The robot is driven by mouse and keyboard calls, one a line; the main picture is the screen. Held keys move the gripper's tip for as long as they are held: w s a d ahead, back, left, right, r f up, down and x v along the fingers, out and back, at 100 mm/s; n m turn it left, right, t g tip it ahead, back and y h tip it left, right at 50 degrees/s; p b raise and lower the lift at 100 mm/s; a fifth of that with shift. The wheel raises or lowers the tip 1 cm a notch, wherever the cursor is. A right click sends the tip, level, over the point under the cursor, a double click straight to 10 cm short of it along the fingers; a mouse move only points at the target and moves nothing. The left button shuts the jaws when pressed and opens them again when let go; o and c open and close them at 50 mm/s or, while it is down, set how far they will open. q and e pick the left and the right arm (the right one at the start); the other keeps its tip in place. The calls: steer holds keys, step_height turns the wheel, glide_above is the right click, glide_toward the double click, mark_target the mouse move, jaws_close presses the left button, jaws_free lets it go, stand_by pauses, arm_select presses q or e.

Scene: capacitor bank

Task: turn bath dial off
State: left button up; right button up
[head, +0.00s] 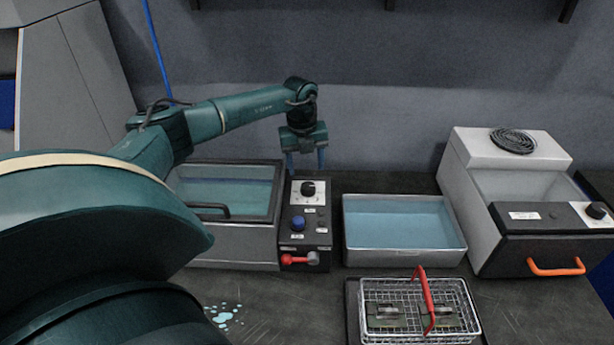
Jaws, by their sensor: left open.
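The bath (228,240) is a metal tank with a dark-framed glass lid and a handle at its front. A black control panel (291,255) is on its right side. A black dial (308,188) sits on a pale plate at the top of the panel. A blue knob (298,223) is below it. My left gripper (305,167) points down just behind and above the black dial, fingers apart, with nothing visible between them. I cannot tell its exact height or the dial's setting. My right gripper is out of view.
A red-handled lever (299,259) is low on the panel. An open water tray (403,240) stands right of it. A wire basket (420,309) with a red handle is in front. Small puddles (223,316) lie front left.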

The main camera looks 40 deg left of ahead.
arm_select(q)
step_height(320, 180, up, 6)
steer(key=shift+s+a+r+b, duration=0.15)
steer(key=shift+s+r+b, duration=0.05)
steer(key=shift+r+b, duration=0.1)
steer(key=shift+f, duration=0.1)
stand_by(0.3)
